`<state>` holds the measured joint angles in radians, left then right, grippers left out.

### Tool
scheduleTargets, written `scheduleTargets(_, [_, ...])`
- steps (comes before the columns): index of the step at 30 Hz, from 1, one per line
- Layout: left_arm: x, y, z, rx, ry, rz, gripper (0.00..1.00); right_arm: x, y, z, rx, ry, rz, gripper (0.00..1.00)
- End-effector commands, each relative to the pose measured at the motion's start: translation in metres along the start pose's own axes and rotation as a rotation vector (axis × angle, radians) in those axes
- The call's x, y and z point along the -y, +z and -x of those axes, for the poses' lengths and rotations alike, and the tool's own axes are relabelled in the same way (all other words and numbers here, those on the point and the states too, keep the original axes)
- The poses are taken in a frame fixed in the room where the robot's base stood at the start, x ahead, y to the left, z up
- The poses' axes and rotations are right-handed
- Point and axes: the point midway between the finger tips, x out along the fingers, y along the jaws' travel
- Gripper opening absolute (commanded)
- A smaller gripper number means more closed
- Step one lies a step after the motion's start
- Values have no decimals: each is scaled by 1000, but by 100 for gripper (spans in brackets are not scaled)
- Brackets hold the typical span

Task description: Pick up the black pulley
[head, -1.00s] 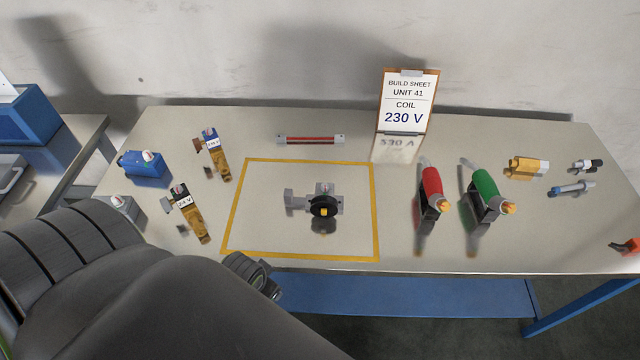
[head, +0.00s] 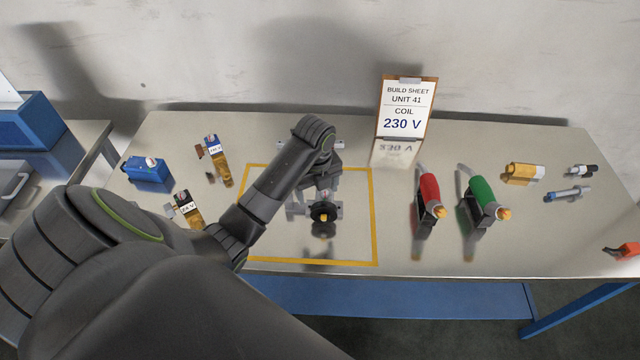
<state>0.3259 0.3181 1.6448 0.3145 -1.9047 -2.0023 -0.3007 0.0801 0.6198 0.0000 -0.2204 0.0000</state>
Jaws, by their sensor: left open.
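The black pulley (head: 323,211) is a small dark wheel with a yellow centre. It sits on the front of a grey metal bracket assembly (head: 299,211) inside the yellow taped square (head: 374,230) on the table. My left arm reaches in from the left, and its left gripper (head: 322,178) is above and just behind the pulley, over the assembly. The gripper is open; its fingers are mostly hidden by the wrist, and I cannot tell whether they touch anything. My right gripper is not in view.
Red (head: 429,190) and green (head: 483,193) tools stand to the right. A blue block (head: 148,172) and two yellow-brown coil parts (head: 219,163) lie left.

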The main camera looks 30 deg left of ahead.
Motion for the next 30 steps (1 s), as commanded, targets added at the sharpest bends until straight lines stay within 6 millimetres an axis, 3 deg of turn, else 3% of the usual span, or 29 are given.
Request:
scheduleTargets(1, [12,9,13,-5,5,-94,73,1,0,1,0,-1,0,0])
scheduleTargets(6, [33,25,39,-35,22,-352,73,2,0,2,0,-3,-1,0])
scheduleTargets(12, [42,31,51,-52,26,-478,73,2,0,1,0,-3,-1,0])
scheduleTargets(17, [42,31,41,-53,27,-488,73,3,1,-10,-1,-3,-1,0])
scheduleTargets(30, [40,29,-8,-52,26,-485,73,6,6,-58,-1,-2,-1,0])
